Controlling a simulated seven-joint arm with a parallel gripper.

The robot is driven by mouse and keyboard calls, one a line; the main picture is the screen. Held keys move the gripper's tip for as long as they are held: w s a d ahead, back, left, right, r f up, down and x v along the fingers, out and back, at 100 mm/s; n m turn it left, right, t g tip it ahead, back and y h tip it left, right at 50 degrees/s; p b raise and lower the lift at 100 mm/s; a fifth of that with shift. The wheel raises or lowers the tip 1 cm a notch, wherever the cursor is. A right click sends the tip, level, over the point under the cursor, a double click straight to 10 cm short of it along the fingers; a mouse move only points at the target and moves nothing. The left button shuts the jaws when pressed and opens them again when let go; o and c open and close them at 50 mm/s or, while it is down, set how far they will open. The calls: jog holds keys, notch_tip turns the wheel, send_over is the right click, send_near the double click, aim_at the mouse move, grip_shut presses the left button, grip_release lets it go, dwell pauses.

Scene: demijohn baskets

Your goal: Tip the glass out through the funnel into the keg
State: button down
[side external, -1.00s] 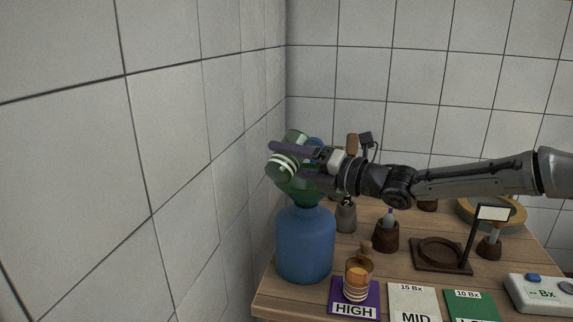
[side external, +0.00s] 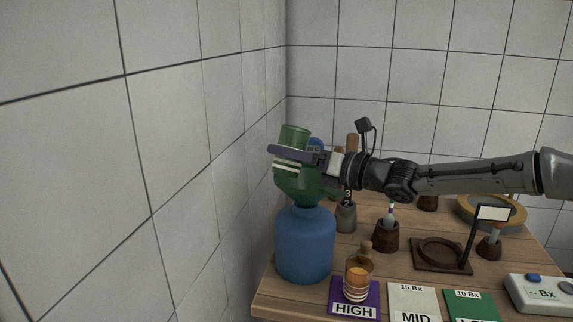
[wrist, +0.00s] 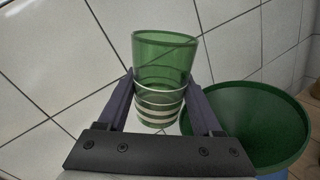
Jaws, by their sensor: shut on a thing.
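My gripper (side external: 290,157) is shut on the green glass (side external: 294,136), a tumbler with white bands near its base. The glass stands about upright, mouth up, above the funnel in the side view. In the wrist view the glass (wrist: 163,60) sits between my two purple fingers; no liquid shows through its wall. The green funnel (side external: 297,186) sits in the neck of the blue keg (side external: 305,245). The funnel's wide mouth (wrist: 258,125) is below and to the right of the glass in the wrist view. The inside of the keg is hidden.
A tiled wall (side external: 190,170) stands close on the left. A corked bottle (side external: 358,278) stands on the purple HIGH card (side external: 352,311) in front. MID and green cards, a dark round-recessed stand (side external: 440,256) and a Bx meter (side external: 540,293) are to the right.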

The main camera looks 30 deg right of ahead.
aim_at(303, 144)
jog(key=shift+d+r+n, duration=0.1)
jog(key=shift+d+n, duration=0.05)
jog(key=shift+n, duration=0.45)
jog(key=shift+w, duration=0.1)
jog(key=n, duration=0.1)
jog(key=d+n, duration=0.1)
jog(key=n, duration=0.2)
jog(key=shift+w+d+f, duration=0.2)
jog(key=shift+w+f, duration=0.05)
jog(key=shift+w, duration=0.05)
jog(key=shift+d, duration=0.1)
jog(key=shift+s+d+r, duration=0.1)
jog(key=shift+s+r, duration=0.4)
jog(key=shift+s, duration=0.3)
jog(key=shift+s+d+r, duration=0.1)
jog(key=shift+s+r, duration=0.35)
jog(key=shift+s, duration=0.4)
jog(key=shift+s+d+r, duration=0.1)
jog(key=shift+s+r, duration=0.4)
jog(key=shift+s, duration=0.3)
